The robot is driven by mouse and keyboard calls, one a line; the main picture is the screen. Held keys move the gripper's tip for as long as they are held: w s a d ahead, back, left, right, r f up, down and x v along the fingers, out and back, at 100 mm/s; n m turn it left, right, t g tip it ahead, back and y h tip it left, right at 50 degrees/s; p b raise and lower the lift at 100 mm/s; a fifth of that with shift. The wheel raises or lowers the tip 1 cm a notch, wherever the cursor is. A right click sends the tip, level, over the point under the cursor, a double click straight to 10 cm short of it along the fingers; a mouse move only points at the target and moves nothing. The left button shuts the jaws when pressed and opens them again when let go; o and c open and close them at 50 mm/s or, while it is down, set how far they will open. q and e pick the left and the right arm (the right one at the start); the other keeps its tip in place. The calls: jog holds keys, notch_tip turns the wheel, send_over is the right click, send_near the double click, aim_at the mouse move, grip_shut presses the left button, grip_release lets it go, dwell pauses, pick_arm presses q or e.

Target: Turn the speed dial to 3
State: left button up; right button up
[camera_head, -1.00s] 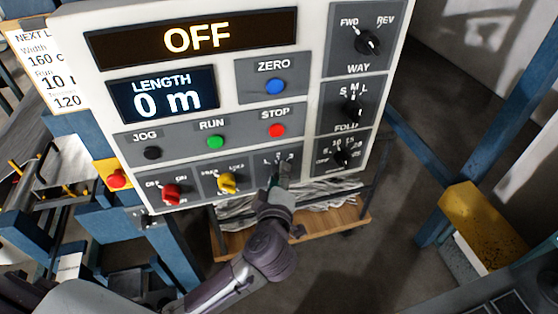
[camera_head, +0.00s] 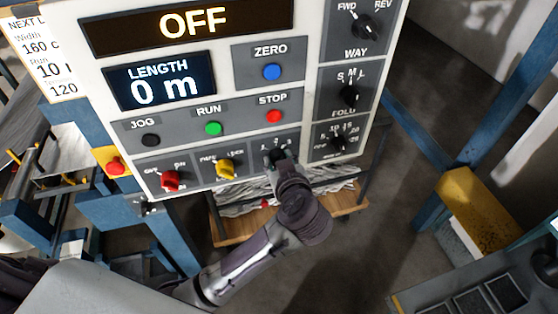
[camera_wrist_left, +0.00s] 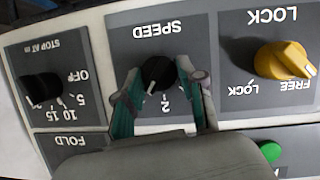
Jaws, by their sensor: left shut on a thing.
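The speed dial is a black knob with a white pointer line, in the lower middle of the control panel (camera_head: 226,100). The left wrist view shows the speed dial (camera_wrist_left: 158,72) upside down under the label SPEED. Its pointer aims close to the printed 2, slightly to the left of it in that view; the other numbers are hidden by my fingers. My left gripper (camera_head: 277,159) is shut on the dial, with one teal-padded finger on each side; it also shows in the left wrist view (camera_wrist_left: 160,90). My right gripper is not in view.
The yellow lock knob (camera_head: 226,169) and red on/off knob (camera_head: 171,181) sit left of the dial. The stop-at knob (camera_head: 338,142) is close on its right. The red stop button (camera_head: 274,116) is just above. The display (camera_head: 190,24) reads OFF.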

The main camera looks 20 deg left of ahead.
pick_arm(q)
jog(key=shift+m, duration=0.6)
jog(key=shift+g+y, duration=0.3)
jog(key=o, duration=1.2)
jog(key=shift+c, duration=0.2)
jog(key=v, duration=1.2)
